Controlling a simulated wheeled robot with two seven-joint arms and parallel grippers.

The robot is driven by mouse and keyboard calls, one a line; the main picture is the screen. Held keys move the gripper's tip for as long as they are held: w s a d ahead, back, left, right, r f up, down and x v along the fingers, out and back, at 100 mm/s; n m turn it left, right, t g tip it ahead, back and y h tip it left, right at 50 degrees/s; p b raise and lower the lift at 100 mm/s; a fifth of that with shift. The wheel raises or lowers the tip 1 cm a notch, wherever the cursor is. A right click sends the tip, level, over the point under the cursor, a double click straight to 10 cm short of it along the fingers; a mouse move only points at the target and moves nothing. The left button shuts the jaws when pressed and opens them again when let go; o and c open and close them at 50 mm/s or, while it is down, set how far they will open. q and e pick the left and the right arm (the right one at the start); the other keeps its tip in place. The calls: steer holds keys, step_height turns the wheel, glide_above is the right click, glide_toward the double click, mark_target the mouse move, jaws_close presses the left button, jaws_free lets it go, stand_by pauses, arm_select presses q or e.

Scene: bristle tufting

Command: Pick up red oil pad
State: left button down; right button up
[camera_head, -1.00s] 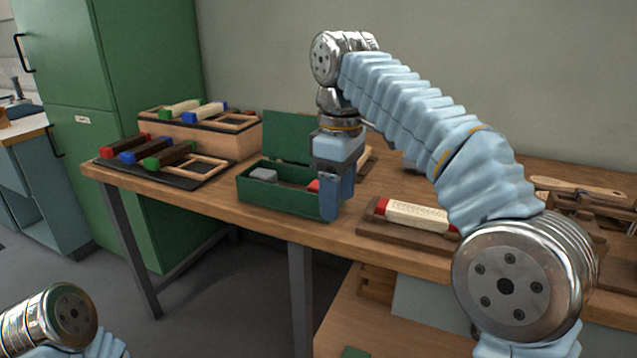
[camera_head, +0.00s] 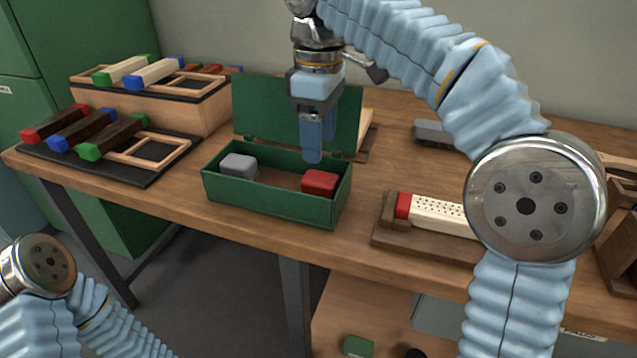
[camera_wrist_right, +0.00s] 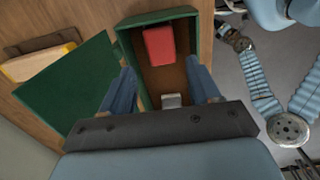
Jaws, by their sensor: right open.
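The red oil pad (camera_head: 320,182) lies in the right part of an open green box (camera_head: 278,204) on the workbench. A grey pad (camera_head: 238,165) lies in the left part of the box. My right gripper (camera_head: 312,156) points down above the box, just behind and above the red pad, and is empty. In the right wrist view the open fingers (camera_wrist_right: 165,90) stand apart, with the red pad (camera_wrist_right: 158,46) beyond them and the grey pad (camera_wrist_right: 171,100) between them. Only my left arm shows at the lower left; its gripper is out of the picture.
The box's raised green lid (camera_head: 262,108) stands behind the gripper. A cream brush block with a red end (camera_head: 440,210) sits on a wooden holder at right. Brush blocks (camera_head: 85,132) on a black mat and wooden rack stand at left.

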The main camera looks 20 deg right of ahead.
mark_target(320, 178)
step_height(320, 178, down, 4)
steer(key=shift+r+b, duration=0.2)
steer(key=shift+b, duration=0.15)
step_height(320, 178, down, 6)
steer(key=shift+s+r+b, duration=0.1)
steer(key=shift+b, duration=0.6)
steer(key=c, duration=0.7)
steer(key=shift+c, duration=0.2)
